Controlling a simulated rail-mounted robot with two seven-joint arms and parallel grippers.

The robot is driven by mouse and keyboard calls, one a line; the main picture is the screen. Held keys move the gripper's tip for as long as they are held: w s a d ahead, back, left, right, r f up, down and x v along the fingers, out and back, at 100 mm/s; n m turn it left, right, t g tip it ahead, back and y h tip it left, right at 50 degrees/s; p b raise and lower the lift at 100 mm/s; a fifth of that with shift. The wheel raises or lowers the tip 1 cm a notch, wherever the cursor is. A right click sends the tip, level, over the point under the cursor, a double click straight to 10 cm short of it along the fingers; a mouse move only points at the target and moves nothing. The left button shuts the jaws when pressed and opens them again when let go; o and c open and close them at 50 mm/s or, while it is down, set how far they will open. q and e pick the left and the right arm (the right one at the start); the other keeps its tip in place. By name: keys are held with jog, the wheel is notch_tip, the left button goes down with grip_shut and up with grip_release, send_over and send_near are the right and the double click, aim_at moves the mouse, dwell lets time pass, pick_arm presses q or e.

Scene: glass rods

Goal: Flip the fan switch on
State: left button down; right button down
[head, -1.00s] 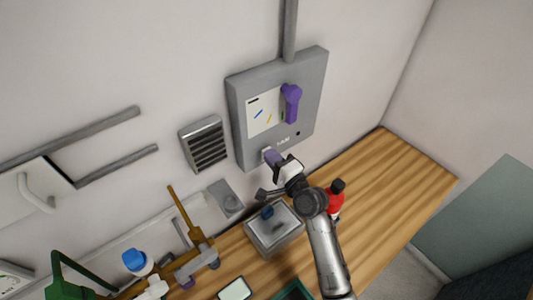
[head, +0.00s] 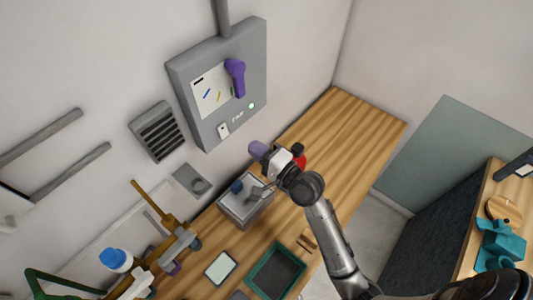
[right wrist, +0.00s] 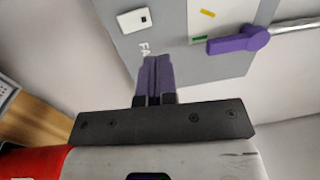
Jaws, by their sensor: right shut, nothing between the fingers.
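The grey wall panel (head: 202,118) carries a small white fan switch (head: 223,129) low on its front, beside the FAN label. A small round indicator (head: 251,106) near it looks pale green-white. In the right wrist view the switch (right wrist: 134,20) is a white plate with a small dark mark; its rocker position is too small to tell. My right gripper (head: 257,150), with purple fingers, is shut and empty, in front of and below the panel, apart from the switch. Its fingers (right wrist: 155,75) point toward the panel by the label. My left gripper is not in view.
A purple lever (head: 236,77) sits higher on the panel. A green-rimmed tray (head: 276,272) lies nearer. The bench's far right end is clear.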

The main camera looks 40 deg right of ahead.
jog(key=shift+s+d+r, duration=0.15)
jog(key=shift+s+d, duration=0.1)
jog(key=shift+s, duration=0.55)
jog(key=shift+s+d+r, duration=0.15)
jog(key=shift+s+d, duration=0.05)
jog(key=shift+s, duration=0.55)
jog(key=s+a+f+n+g+h, duration=0.15)
jog(key=s+f+n+g, duration=0.5)
jog(key=n, duration=0.75)
jog(key=s+f+n+g+h+p, duration=0.1)
jog(key=s+g+p, duration=0.3)
jog(key=s, duration=0.6)
jog(key=s+f+n+g+h+p, duration=0.2)
jog(key=s+g+p, duration=0.2)
jog(key=s, duration=0.6)
jog(key=shift+s+d+f+p, duration=0.15)
jog(key=shift+f+p, duration=0.25)
jog(key=shift+p, duration=0.3)
